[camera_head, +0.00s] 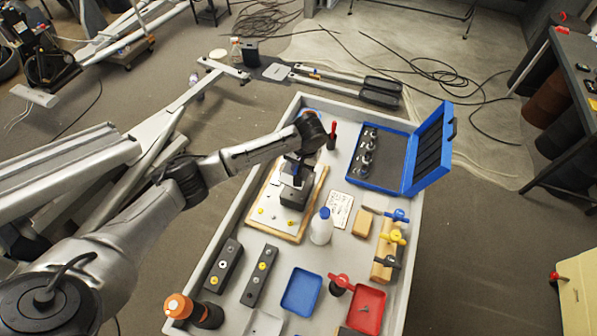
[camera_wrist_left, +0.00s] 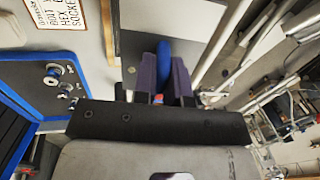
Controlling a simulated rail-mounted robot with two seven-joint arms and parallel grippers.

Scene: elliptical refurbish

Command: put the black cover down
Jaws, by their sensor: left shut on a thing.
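The black cover (camera_head: 293,196) is a dark box-like piece over the white-topped wooden board (camera_head: 262,232) on the grey workbench. I cannot tell whether the cover touches the board. In the left wrist view, the dark purple fingers (camera_wrist_left: 163,80) close about a blue part; the cover's outline is not clear there. Several small yellow and dark fittings sit on the board's bare near part. My right gripper is not in view.
An open blue case (camera_head: 408,188) with sockets stands at the right. A white bottle (camera_head: 321,228) stands close beside the board. Blue (camera_head: 301,292) and red (camera_head: 366,309) trays, two dark bars and a wooden holder (camera_head: 384,262) with coloured-handled tools fill the near bench.

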